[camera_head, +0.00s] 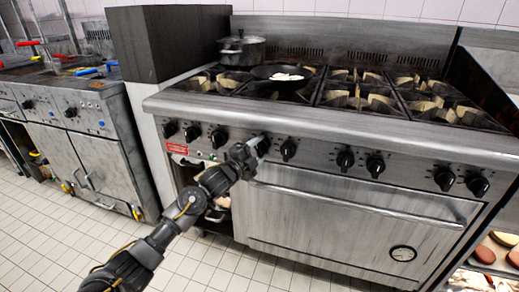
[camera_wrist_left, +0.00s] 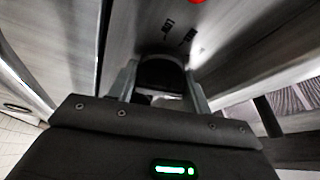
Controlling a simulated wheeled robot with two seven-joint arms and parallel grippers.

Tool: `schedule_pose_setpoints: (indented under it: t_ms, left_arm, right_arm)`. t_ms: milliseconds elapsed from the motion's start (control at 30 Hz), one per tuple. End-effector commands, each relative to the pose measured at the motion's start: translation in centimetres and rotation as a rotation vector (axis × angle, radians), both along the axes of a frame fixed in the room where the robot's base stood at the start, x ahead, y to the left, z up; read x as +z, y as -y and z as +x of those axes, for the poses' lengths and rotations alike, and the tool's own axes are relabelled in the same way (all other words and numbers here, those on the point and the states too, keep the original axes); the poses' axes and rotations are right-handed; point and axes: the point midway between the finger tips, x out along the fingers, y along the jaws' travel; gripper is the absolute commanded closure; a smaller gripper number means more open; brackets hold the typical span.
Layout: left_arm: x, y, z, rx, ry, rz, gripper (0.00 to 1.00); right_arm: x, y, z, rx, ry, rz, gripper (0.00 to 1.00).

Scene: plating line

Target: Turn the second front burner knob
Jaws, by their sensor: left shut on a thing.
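A steel range (camera_head: 330,120) stands ahead with a row of several black burner knobs (camera_head: 288,150) along its front panel. My left gripper (camera_head: 262,145) is at this panel, between the knob at its right and another knob (camera_head: 219,137) at its left. In the left wrist view a dark round knob (camera_wrist_left: 160,72) sits between the two fingers of my left gripper (camera_wrist_left: 162,82), which is shut on it. My right gripper is not in view.
A pan (camera_head: 285,73) with pale food and a lidded pot (camera_head: 242,48) stand on the cooktop. The oven door handle (camera_head: 350,202) runs below the panel. A fryer unit (camera_head: 75,120) stands at the left. Trays with food (camera_head: 487,254) show at lower right.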

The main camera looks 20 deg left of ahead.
Motion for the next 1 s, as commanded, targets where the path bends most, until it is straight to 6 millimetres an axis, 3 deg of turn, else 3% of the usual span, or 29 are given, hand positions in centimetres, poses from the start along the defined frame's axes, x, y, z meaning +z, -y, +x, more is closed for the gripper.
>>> schedule_pose_setpoints:
  t_ms: [500, 1000]
  left_arm:
    - [-0.1, 0.1, 0.0, -0.001, -0.028, -0.388, 0.74]
    - [-0.1, 0.1, 0.0, -0.001, -0.035, -0.510, 0.74]
  right_arm:
    - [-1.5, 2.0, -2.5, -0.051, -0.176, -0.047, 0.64]
    - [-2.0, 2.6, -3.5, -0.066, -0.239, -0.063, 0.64]
